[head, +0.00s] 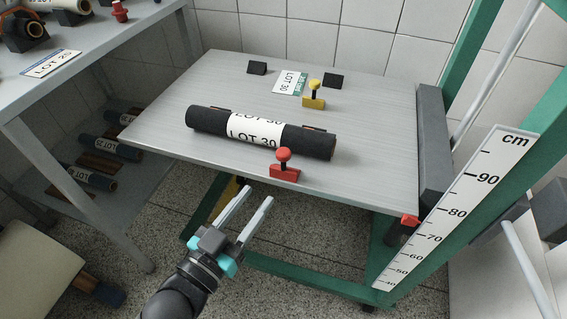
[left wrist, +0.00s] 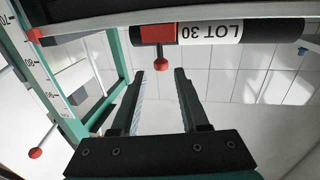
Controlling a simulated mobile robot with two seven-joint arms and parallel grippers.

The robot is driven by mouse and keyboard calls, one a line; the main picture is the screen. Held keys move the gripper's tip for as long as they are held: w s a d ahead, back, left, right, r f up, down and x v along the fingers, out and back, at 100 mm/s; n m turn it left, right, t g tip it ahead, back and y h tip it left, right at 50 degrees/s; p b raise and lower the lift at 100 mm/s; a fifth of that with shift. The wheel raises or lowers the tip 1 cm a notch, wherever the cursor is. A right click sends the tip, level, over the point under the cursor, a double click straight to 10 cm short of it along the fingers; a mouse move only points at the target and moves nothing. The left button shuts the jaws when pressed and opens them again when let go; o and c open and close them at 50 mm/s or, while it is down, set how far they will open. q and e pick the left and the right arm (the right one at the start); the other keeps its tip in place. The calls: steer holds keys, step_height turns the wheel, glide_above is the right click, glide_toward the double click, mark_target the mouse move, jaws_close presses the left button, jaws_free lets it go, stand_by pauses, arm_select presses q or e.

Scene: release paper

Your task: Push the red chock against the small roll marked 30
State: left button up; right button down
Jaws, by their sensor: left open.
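The small dark roll (head: 205,121) with a white LOT 30 band lies on the grey tilted table. The red chock (head: 285,174), with a red knob on a short post, sits on the near side of the roll, right of the label. My left gripper (head: 259,194) is open and empty, off the table's front edge, left of and nearer than the chock. In the left wrist view the red chock (left wrist: 174,33) and the roll (left wrist: 271,34) show upside down beyond the open fingers (left wrist: 158,71). My right gripper is out of view.
A yellow chock (head: 313,103) stands behind the roll. A LOT 30 card (head: 290,82) and two black blocks (head: 257,68) (head: 333,80) lie farther back. A green post with a cm scale (head: 458,207) rises at the right. Another table (head: 85,62) stands at the left.

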mark_target(282, 164)
arm_select(q)
steer(key=b+x, duration=0.3)
steer(key=x, duration=0.7)
steer(key=shift+w+d+f, duration=0.1)
steer(key=shift+w+f, duration=0.05)
steer(key=shift+w, duration=0.05)
steer(key=shift+w+d, duration=0.3)
steer(key=shift+w, duration=0.15)
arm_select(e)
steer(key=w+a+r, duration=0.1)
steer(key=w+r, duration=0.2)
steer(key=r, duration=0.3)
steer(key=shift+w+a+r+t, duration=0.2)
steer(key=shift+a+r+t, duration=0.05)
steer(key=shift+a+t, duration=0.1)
arm_select(q)
jaws_close()
